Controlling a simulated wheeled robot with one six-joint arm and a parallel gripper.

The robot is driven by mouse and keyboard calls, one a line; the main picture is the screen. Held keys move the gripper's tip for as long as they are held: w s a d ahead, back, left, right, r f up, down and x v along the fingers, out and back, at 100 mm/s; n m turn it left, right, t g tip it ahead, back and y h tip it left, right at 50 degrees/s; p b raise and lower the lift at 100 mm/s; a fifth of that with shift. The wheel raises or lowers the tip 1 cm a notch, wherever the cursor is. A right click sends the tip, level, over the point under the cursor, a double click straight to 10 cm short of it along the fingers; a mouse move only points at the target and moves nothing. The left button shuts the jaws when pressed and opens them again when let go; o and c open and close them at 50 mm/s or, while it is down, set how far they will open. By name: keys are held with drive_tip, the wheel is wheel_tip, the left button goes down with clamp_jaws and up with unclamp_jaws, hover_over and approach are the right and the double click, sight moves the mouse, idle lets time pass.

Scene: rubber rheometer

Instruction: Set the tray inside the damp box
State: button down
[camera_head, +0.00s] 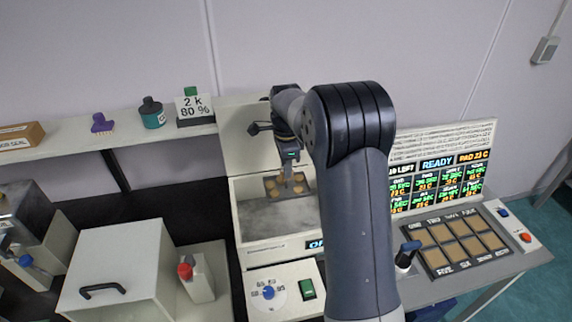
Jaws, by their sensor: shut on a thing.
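The tray (272,187) is a small dark plate with several round tan pieces on it. My gripper (290,172) is shut on it and holds it in the opening of a pale box with its lid raised, which looks like the damp box (247,218). The tray is towards the back of the opening, above or near the grey inside floor. I cannot tell whether it touches the floor. My arm hides the right side of the box and part of a lit sign on its front.
A control panel (246,291) with a blue knob and green switch stands in front. A white case (130,262) with a black handle and a red-capped bottle (200,284) are left. A display board (480,146) and pad plate (422,238) are right. A shelf (75,146) runs behind.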

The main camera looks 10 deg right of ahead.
sight(286, 185)
drive_tip(key=shift+f+b, duration=1)
drive_tip(key=shift+f, duration=0.8)
drive_tip(key=shift+f, duration=0.15)
drive_tip(key=shift+f+b, duration=3.7)
drive_tip(key=shift+f, duration=2.25)
drive_tip(key=c, duration=1.2)
unclamp_jaws()
drive_tip(key=shift+o, duration=0.2)
drive_tip(key=shift+r, duration=0.1)
drive_tip(key=shift+r+p, duration=2.1)
drive_tip(key=shift+r, duration=0.85)
drive_tip(key=shift+a, duration=0.1)
